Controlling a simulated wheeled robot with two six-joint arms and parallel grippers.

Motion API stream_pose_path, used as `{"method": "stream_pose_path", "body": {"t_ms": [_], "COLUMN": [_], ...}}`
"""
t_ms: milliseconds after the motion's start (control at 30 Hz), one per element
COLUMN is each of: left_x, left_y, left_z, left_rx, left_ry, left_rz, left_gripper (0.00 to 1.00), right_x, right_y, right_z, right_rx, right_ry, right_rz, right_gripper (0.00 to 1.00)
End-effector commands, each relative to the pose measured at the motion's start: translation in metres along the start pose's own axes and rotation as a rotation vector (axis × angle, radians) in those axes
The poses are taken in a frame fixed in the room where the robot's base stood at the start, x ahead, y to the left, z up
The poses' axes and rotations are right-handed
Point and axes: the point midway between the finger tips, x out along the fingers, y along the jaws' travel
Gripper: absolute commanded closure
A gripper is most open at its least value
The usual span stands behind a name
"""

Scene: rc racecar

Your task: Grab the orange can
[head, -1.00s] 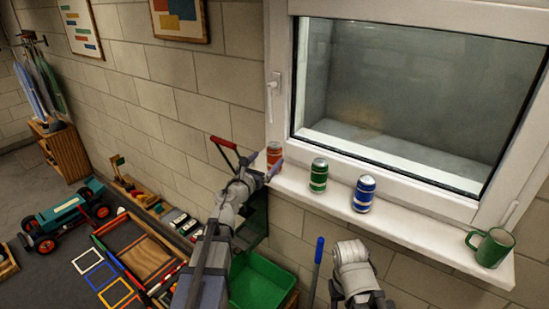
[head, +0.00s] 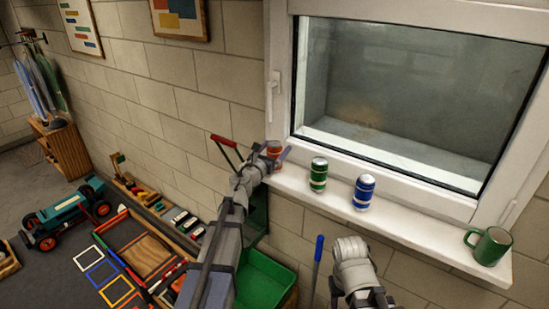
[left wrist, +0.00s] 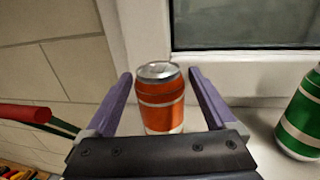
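The orange can (head: 274,148) stands upright at the left end of the white windowsill (head: 400,220). My left gripper (head: 270,158) is at the can and hides part of it in the head view. In the left wrist view the orange can (left wrist: 162,100) stands between the two purple-grey fingers of my left gripper (left wrist: 162,98). The fingers are spread, with a gap showing on both sides of the can. My right arm (head: 355,270) shows at the bottom, but its fingers are not visible.
A green can (head: 318,174) stands right of the orange can, then a blue can (head: 364,192) and a green mug (head: 489,246). A red-handled tool (head: 224,145) is left of my left gripper. A green bin (head: 262,280) sits below the sill.

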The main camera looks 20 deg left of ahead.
Motion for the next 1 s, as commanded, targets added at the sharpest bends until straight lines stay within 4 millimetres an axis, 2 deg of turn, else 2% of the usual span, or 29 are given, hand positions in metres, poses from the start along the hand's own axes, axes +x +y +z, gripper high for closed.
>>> {"method": "stream_pose_path", "body": {"t_ms": [67,667,1000], "left_x": [-0.0001,-0.0001,0.0003], "left_y": [0.0002,0.0003,-0.0009], "left_z": [0.0,0.0,0.0036], "left_rx": [0.0,0.0,0.0], "left_ry": [0.0,0.0,0.0], "left_rz": [0.0,0.0,0.0], "left_gripper": [0.2,0.88,0.88], "right_x": [0.0,0.0,-0.0035], "right_y": [0.0,0.0,0.0003], "right_z": [0.0,0.0,0.0002], "right_rx": [0.0,0.0,0.0], "right_ry": [0.0,0.0,0.0], "right_rz": [0.0,0.0,0.0], "right_gripper": [0.5,0.5,0.5]}}
